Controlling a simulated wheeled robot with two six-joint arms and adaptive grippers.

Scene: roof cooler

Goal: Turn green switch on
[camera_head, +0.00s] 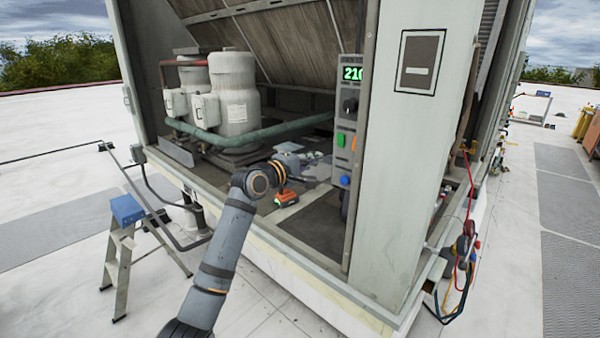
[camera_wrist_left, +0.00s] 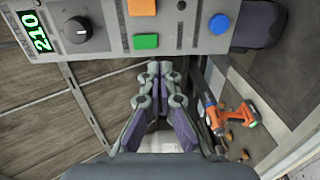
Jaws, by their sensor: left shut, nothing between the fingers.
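The green switch (camera_head: 341,139) is on a grey control panel (camera_head: 349,105), left of an orange switch (camera_head: 354,143). In the left wrist view the green switch (camera_wrist_left: 146,41) is a flat green rectangle on the panel's lower edge side. My left gripper (camera_wrist_left: 160,68) is shut and empty, its fingertips pointing at the panel just below the green switch in that view, with a small gap visible. In the head view my left gripper (camera_head: 322,168) is beside the panel's lower part, partly blending into the background. My right gripper is not in view.
The panel also has a lit 210 display (camera_head: 353,73), a black knob (camera_head: 350,105) and a blue button (camera_head: 345,181). An orange drill (camera_head: 286,198) lies on the unit's floor. A broad post (camera_head: 395,170) stands right of the panel; tanks (camera_head: 233,90) and pipes are left.

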